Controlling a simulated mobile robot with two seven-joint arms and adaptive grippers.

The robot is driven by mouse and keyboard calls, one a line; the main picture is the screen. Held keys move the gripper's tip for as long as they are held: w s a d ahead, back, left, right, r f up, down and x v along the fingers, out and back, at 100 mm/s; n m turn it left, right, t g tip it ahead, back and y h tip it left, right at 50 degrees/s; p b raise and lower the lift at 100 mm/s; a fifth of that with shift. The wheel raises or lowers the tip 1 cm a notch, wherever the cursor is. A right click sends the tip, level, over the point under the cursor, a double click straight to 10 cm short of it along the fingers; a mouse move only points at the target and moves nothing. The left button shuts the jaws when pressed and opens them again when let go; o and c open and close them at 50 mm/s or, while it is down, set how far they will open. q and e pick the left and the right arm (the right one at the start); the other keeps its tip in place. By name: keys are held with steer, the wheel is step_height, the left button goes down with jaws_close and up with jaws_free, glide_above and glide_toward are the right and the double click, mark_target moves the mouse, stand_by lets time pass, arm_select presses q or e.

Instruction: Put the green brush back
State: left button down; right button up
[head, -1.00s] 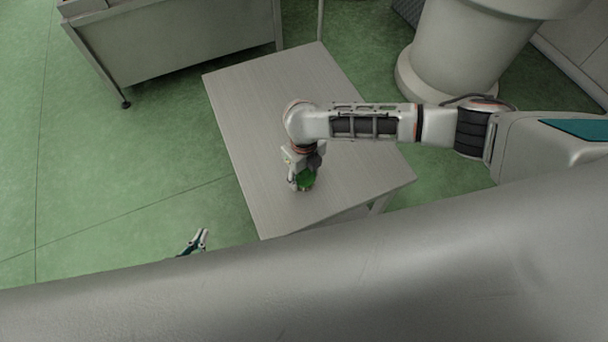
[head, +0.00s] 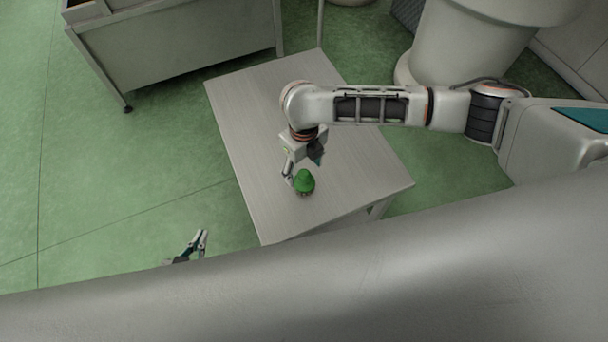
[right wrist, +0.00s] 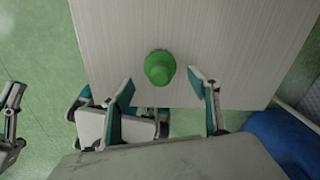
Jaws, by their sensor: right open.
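The green brush (head: 304,182) stands on the light grey table (head: 262,110) near its front edge. In the right wrist view the brush (right wrist: 160,67) shows as a round green top, clear of both fingers. My right gripper (head: 302,168) is open and empty, just behind the brush in the head view. Its two fingers also show in the right wrist view (right wrist: 160,82), apart on either side below the brush. My left gripper (head: 196,243) is away from the table at lower left, mostly hidden by a grey body part; its jaw state is unclear.
A grey metal trough on legs (head: 180,45) stands behind the table at left. A thick pale column (head: 465,45) stands behind at right. A blue rounded thing (right wrist: 282,142) is at lower right in the right wrist view. Most of the tabletop is bare.

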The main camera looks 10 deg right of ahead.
step_height(320, 180, up, 4)
steer(key=shift+r+p, duration=0.2)
steer(key=shift+p, duration=0.1)
steer(key=s+a+m+t+y, duration=0.1)
steer(key=s+a+m+y, duration=0.25)
steer(key=a+m, duration=0.4)
steer(key=s+a+m+t+y, duration=0.1)
steer(key=s+a+m+y, duration=0.25)
steer(key=a, duration=0.65)
steer(key=s+d+f+m+t+h, duration=0.1)
steer(key=d+f+m+t, duration=0.1)
steer(key=d+m, duration=0.6)
steer(key=s+d+f+m+t+h, duration=0.1)
steer(key=s+d+f+m+t, duration=0.1)
steer(key=d+m, duration=0.7)
steer(key=s+d+f+m+t+h, duration=0.1)
steer(key=d+f+m+t, duration=0.3)
steer(key=d+m, duration=0.4)
steer(key=d+h, duration=0.1)
steer(key=d, duration=0.2)
steer(key=shift+s+m+t, duration=0.4)
steer(key=shift+f, duration=0.1)
